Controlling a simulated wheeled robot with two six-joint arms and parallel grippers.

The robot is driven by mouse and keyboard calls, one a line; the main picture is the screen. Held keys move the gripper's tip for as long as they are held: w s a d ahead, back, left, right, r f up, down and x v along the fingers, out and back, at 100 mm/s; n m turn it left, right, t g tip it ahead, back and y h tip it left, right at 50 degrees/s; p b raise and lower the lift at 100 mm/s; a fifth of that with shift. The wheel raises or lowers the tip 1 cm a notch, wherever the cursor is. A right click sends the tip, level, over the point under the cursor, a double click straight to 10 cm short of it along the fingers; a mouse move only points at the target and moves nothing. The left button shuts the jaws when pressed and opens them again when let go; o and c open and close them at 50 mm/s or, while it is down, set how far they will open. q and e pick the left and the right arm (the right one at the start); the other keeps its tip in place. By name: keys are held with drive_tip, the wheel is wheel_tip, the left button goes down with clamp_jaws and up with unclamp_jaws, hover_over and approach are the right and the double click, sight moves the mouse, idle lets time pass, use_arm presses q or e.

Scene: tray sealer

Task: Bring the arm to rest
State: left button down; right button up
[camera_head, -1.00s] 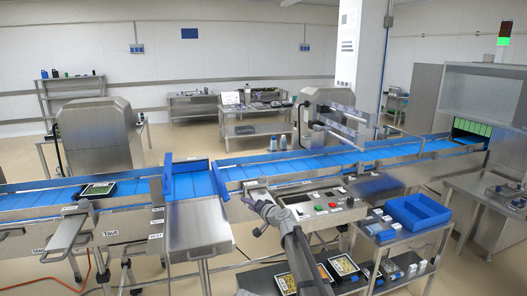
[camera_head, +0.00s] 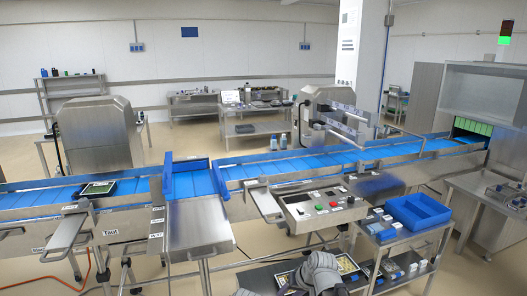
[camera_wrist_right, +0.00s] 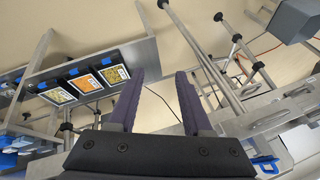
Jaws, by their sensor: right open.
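My right gripper (camera_wrist_right: 157,90) is open in the right wrist view, with its two purple fingers apart and nothing between them. Beyond the fingers are the floor and the metal legs of the line. In the head view my right arm (camera_head: 322,272) is folded low at the bottom edge, in front of the lower shelf. It is apart from the control panel (camera_head: 322,205). My left gripper is in no view.
A trolley holds a blue bin (camera_head: 418,212) on top. The blue conveyor (camera_head: 290,165) crosses behind the panel. A black tray (camera_head: 97,189) lies on its left part.

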drive_tip(key=s+d+f+g+h, duration=0.1)
drive_tip(key=s+d+g+h, duration=0.1)
drive_tip(key=s+d, duration=0.35)
drive_tip(key=s+d+f+g+h, duration=0.1)
drive_tip(key=s+d+h, duration=0.15)
drive_tip(key=s, duration=0.65)
drive_tip(key=s+a+n+g, duration=0.1)
drive_tip(key=s+a+n, duration=0.2)
drive_tip(key=a, duration=0.7)
drive_tip(key=shift+s+f, duration=0.15)
drive_tip(key=shift+s, duration=1)
